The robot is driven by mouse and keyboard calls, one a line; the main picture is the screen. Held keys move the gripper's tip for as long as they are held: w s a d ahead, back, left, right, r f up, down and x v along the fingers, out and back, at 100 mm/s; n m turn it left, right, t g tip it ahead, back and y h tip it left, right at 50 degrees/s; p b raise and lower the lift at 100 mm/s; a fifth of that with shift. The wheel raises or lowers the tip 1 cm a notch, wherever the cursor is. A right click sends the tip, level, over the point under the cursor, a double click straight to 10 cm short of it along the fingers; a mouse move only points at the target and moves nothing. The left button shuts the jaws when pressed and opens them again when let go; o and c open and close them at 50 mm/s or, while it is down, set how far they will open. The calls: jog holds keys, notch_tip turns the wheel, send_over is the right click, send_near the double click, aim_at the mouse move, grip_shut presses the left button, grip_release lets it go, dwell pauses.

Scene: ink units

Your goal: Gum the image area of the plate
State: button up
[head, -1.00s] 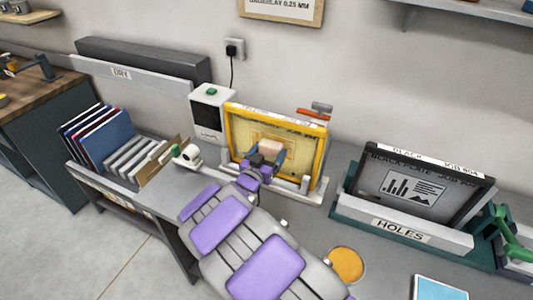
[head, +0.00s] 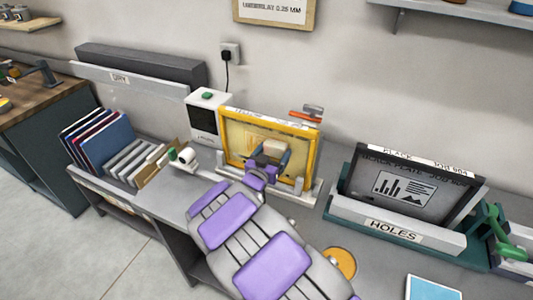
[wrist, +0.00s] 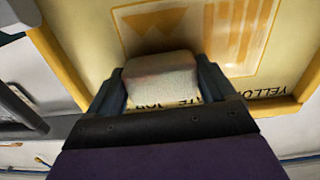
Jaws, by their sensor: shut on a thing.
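The yellow-framed plate (head: 236,137) stands upright in a pale holder (head: 308,198) on the bench in the head view. In the wrist view the plate (wrist: 188,38) fills the upper part, with a darker printed image area and the word "YELLOW" upside down. My gripper (head: 270,158) is in front of the plate. It is shut on a pale sponge-like block (wrist: 160,78), which also shows in the head view (head: 274,147). The block overlaps the plate's face near the printed area. I cannot tell for certain whether it touches.
A black-framed plate (head: 404,188) stands in a green rack (head: 341,205) labelled "HOLES" at right. A white box with a green button (head: 205,117) stands left of the yellow plate. Left are folders in a rack (head: 106,142) and a white roll (head: 187,156). An orange disc (head: 340,263) lies front right.

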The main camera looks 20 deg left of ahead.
jog(key=shift+d, duration=0.9)
jog(key=shift+d+f+b, duration=0.15)
jog(key=shift+b, duration=0.4)
jog(key=shift+f, duration=0.15)
jog(key=shift+s+d+r+p, duration=0.1)
jog(key=shift+d+r+p, duration=0.15)
jog(key=shift+p, duration=0.2)
jog(key=shift+a+r+p, duration=0.15)
jog(key=shift+a+p, duration=0.25)
jog(key=shift+p, duration=0.2)
jog(key=shift+w+a+f+p, duration=0.15)
jog(key=shift+a+p, duration=0.4)
jog(key=shift+a, duration=0.4)
jog(key=shift+w+a+f+p, duration=0.1)
jog(key=shift+a+p, duration=0.45)
jog(key=shift+a, duration=0.4)
jog(key=shift+s+d, duration=0.1)
jog(key=shift+d, duration=0.3)
jog(key=shift+s, duration=0.2)
jog(key=shift+s+a, duration=0.25)
jog(key=shift+s, duration=0.7)
jog(key=shift+s+a, duration=0.2)
jog(key=shift+s, duration=1.45)
jog(key=shift+s+d, duration=0.15)
jog(key=shift+d, duration=0.1)
